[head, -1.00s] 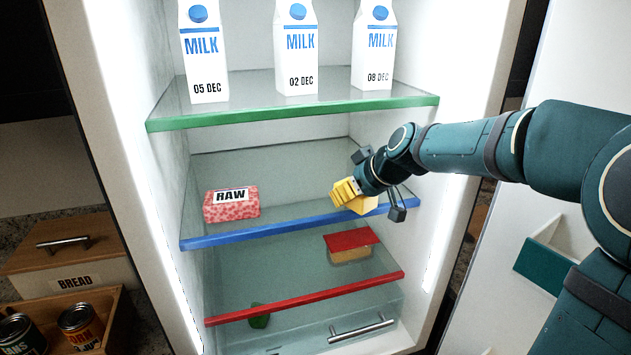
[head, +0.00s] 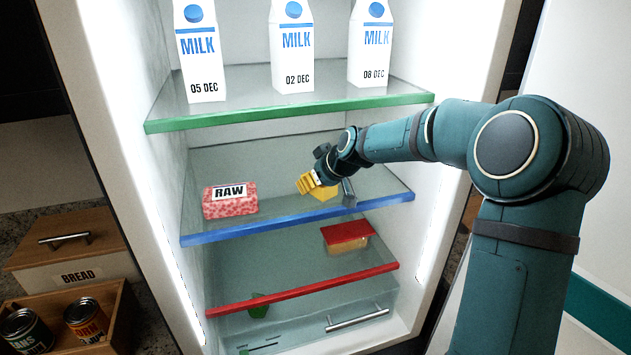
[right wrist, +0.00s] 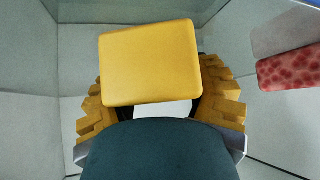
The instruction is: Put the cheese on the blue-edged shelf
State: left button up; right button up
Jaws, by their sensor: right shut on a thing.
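The cheese (head: 325,194) is a plain yellow block over the blue-edged shelf (head: 300,222), right of the raw meat pack. My right gripper (head: 315,186) reaches in from the right and is shut on the cheese. In the right wrist view the cheese (right wrist: 150,62) sits between the two yellow ridged fingers (right wrist: 155,100). I cannot tell whether the cheese touches the shelf surface. My left gripper is in neither view.
The raw meat pack (head: 230,201) stands on the left of the blue-edged shelf. Milk cartons (head: 292,60) stand on the green-edged shelf (head: 290,111) above. A red-topped box (head: 346,238) is on the red-edged shelf (head: 300,289) below. Bare shelf lies between meat and cheese.

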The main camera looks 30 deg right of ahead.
jog(key=shift+r, duration=0.1)
jog(key=o, duration=1.3)
jog(key=b+v, duration=0.1)
jog(key=v, duration=1.1)
jog(key=shift+s, duration=0.15)
